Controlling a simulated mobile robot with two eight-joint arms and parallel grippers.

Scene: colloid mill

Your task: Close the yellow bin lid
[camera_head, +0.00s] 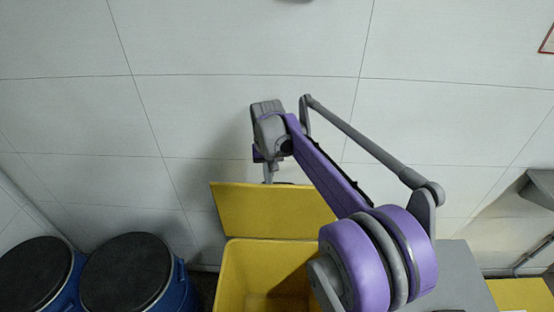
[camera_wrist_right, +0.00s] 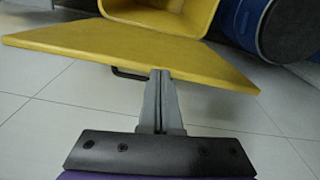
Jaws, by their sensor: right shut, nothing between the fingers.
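The yellow bin (camera_head: 262,270) stands open at the bottom centre of the head view, and its inside is visible. Its yellow lid (camera_head: 270,210) is raised at the back, near the wall. In the right wrist view the lid (camera_wrist_right: 130,62) spans the upper middle, with the open bin (camera_wrist_right: 165,12) beyond it and a dark handle (camera_wrist_right: 128,73) at the lid's edge. My right gripper (camera_head: 268,175) is behind the lid, on its wall side, shut and empty. In the wrist view its fingertips (camera_wrist_right: 160,75) are at the lid's back face; I cannot tell whether they touch. My left gripper is not in view.
Two blue drums with black tops (camera_head: 125,275) (camera_head: 35,275) stand left of the bin. A grey surface (camera_head: 455,270) is to the right, with a yellow object (camera_head: 520,295) beyond it. The tiled wall (camera_head: 240,110) is close behind the lid.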

